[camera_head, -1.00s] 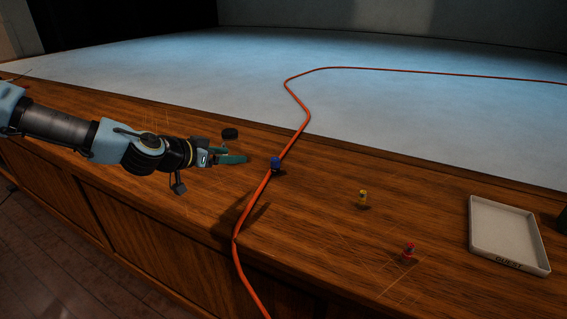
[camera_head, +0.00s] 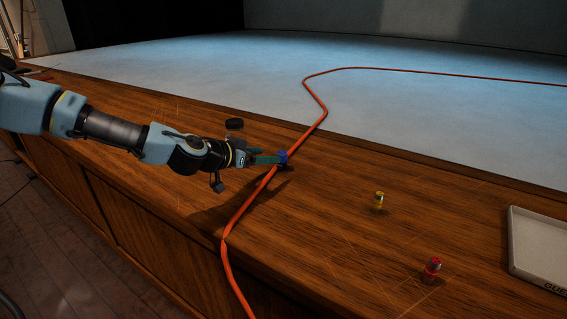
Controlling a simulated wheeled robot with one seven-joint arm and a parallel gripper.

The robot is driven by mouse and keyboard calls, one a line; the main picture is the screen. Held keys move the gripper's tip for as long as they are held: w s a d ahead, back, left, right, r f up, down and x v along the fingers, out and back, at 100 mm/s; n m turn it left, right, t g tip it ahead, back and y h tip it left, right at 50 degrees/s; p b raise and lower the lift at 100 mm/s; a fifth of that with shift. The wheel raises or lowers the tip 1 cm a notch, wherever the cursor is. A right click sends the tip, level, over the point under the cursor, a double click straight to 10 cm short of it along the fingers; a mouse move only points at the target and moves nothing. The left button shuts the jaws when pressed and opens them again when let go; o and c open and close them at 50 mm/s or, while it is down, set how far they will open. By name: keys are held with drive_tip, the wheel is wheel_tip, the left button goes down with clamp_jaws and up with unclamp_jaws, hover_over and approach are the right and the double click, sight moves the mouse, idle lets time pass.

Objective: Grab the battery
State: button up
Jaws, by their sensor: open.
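The lower part of the blue cylinder is dark and hard to make out.
An orange cable (camera_head: 247,206) runs across the desk, passing just by the blue cylinder, and hangs over the front edge. A white tray (camera_head: 513,245) with lettering stands at the right, partly out of frame.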

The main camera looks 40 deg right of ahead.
sight(282, 152)
drive_tip(key=shift+p+x, duration=1.2)
drive_tip(key=shift+x, duration=2.8)
drive_tip(key=shift+c, duration=0.3)
clamp_jaws()
drive_tip(key=shift+r, duration=0.1)
